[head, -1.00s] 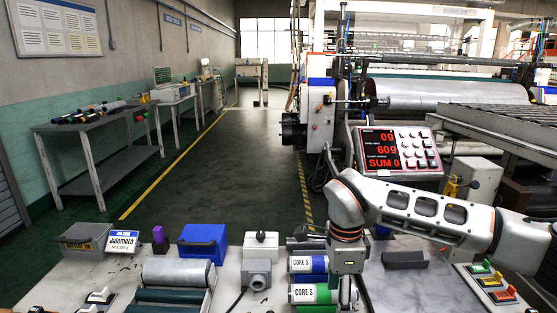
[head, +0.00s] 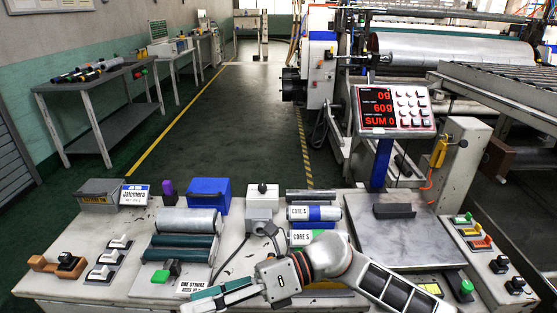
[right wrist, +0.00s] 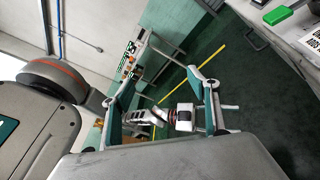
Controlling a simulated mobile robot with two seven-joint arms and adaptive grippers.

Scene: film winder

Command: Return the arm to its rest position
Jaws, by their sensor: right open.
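My right arm reaches in from the lower right in the head view, low over the front of the bench (head: 60,285). My right gripper (head: 205,297) points left near the bench's front edge, below the winder rollers. In the right wrist view my right gripper (right wrist: 165,108) has its two fingers wide apart, with nothing held between them. Jointed grey parts with dark red bands show beyond the fingers there. My left gripper is not in the head view.
Two cores marked CORE S (head: 301,213) lie behind my right arm. The scale's metal plate (head: 400,245) and its display (head: 393,109) stand to the right. Winder rollers (head: 187,221), a blue box (head: 209,194) and switches (head: 112,258) are on the left.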

